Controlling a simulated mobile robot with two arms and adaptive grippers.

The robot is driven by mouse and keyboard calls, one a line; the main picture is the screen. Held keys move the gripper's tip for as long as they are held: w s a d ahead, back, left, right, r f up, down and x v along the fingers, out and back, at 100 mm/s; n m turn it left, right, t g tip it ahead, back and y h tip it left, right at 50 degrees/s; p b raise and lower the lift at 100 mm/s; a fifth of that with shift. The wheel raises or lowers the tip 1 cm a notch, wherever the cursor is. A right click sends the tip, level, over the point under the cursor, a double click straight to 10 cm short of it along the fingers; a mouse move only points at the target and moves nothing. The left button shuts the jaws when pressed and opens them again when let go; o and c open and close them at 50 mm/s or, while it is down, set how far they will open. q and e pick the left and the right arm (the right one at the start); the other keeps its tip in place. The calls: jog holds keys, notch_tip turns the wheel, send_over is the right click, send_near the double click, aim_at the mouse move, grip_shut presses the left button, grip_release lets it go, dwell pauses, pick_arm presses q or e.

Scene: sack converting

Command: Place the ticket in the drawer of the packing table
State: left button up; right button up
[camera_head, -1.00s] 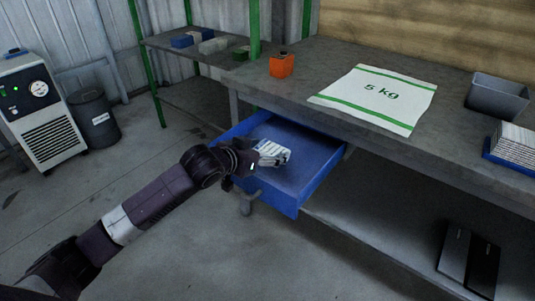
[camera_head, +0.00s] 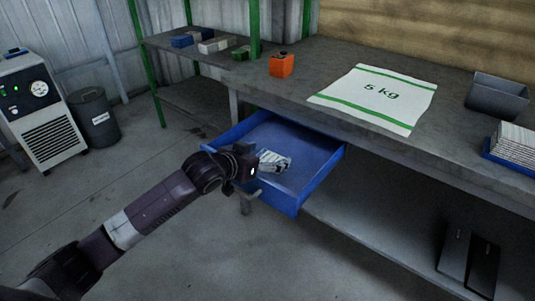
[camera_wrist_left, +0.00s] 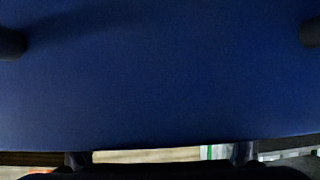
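The ticket (camera_head: 274,161), white with dark print, shows in the head view inside the open blue drawer (camera_head: 312,172) of the packing table (camera_head: 330,60). It appears to lie in the drawer, just right of my left gripper (camera_head: 252,164), which is at the drawer's left front side. In the left wrist view the two fingers (camera_wrist_left: 160,38) stand wide apart at the picture's edges, with only blue surface between them; the ticket does not show there. The gripper partly hides the drawer's front left part. My right gripper is not in view.
On the tabletop are an orange box (camera_head: 282,65), a flat "5 kg" sack (camera_head: 378,97), a grey bin (camera_head: 497,95) and a stack of sheets (camera_head: 513,146). Dark boards (camera_head: 468,262) stand on the lower shelf. A green-posted shelf (camera_head: 165,42) is at left. The floor before the table is clear.

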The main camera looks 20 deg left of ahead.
pick_arm(q)
jog(key=shift+r, duration=0.1)
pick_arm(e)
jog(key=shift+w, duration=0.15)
pick_arm(q)
jog(key=shift+r, duration=0.3)
jog(key=shift+s+r, duration=0.2)
jog(key=shift+r, duration=0.15)
jog(key=p+v, duration=0.2)
jog(key=v, duration=0.9)
jog(key=shift+s+a, duration=0.15)
jog(key=shift+s, duration=0.1)
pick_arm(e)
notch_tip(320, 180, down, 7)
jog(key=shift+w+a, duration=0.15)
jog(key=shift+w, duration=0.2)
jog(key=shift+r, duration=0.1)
